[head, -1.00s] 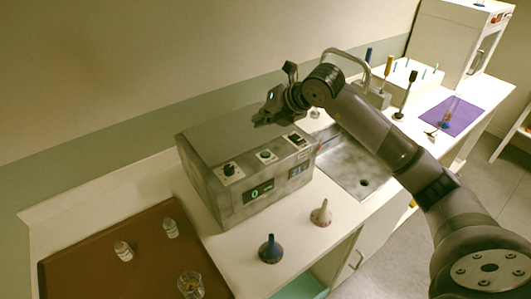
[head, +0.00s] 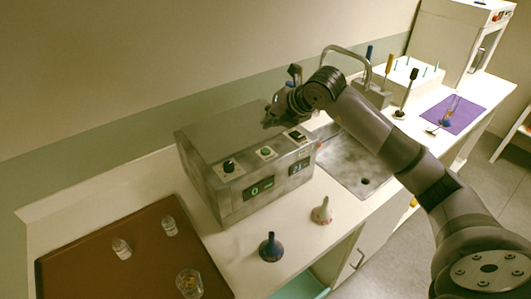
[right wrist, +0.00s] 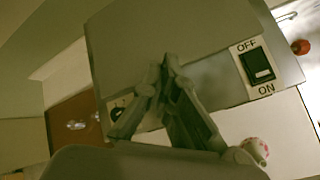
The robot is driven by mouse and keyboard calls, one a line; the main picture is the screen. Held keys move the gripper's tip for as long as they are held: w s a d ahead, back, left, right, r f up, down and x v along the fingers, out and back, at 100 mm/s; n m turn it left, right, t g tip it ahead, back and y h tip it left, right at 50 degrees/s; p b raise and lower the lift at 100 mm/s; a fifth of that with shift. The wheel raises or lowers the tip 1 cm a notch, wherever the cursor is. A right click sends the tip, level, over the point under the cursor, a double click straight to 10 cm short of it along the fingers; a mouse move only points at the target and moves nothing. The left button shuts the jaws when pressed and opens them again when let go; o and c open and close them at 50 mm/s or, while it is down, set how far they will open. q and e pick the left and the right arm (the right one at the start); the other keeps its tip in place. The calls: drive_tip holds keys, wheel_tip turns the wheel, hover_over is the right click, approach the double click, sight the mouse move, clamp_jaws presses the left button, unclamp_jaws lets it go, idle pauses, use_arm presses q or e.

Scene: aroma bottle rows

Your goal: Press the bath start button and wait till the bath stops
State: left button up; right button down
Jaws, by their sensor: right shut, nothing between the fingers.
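The bath (head: 222,135) is a grey metal box on the counter. Its sloped panel has a dark knob (head: 229,166), a green button (head: 266,152) and a black rocker switch (head: 297,135). The front shows a green display (head: 258,188) reading 0 and a dimmer bluish display (head: 299,167). My right gripper (head: 271,120) is over the bath's top, behind the panel controls. In the right wrist view its fingers (right wrist: 164,66) are together and empty. That view shows the OFF/ON switch (right wrist: 258,65) to the right of the fingers; the green button is not visible there. My left gripper is out of view.
A sink (head: 356,165) with a tall faucet (head: 347,52) lies right of the bath. Two small funnel-like items, one blue (head: 270,248) and one pale (head: 322,212), stand in front. A brown tray (head: 80,265) with several glass vessels is at left.

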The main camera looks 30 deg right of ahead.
drive_tip(key=b, duration=0.2)
hover_over(268, 149)
wheel_tip(268, 149, down, 5)
drive_tip(key=shift+r, duration=0.15)
drive_tip(key=shift+f+b, duration=0.65)
drive_tip(key=shift+b, duration=0.15)
idle(0.5)
drive_tip(key=shift+f+b, duration=0.4)
drive_tip(key=shift+b, duration=0.15)
drive_tip(key=shift+f+b, duration=0.4)
drive_tip(key=shift+b, duration=0.1)
idle(0.4)
drive_tip(key=shift+r, duration=0.1)
drive_tip(key=shift+r+p, duration=0.4)
drive_tip(key=shift+r, duration=0.35)
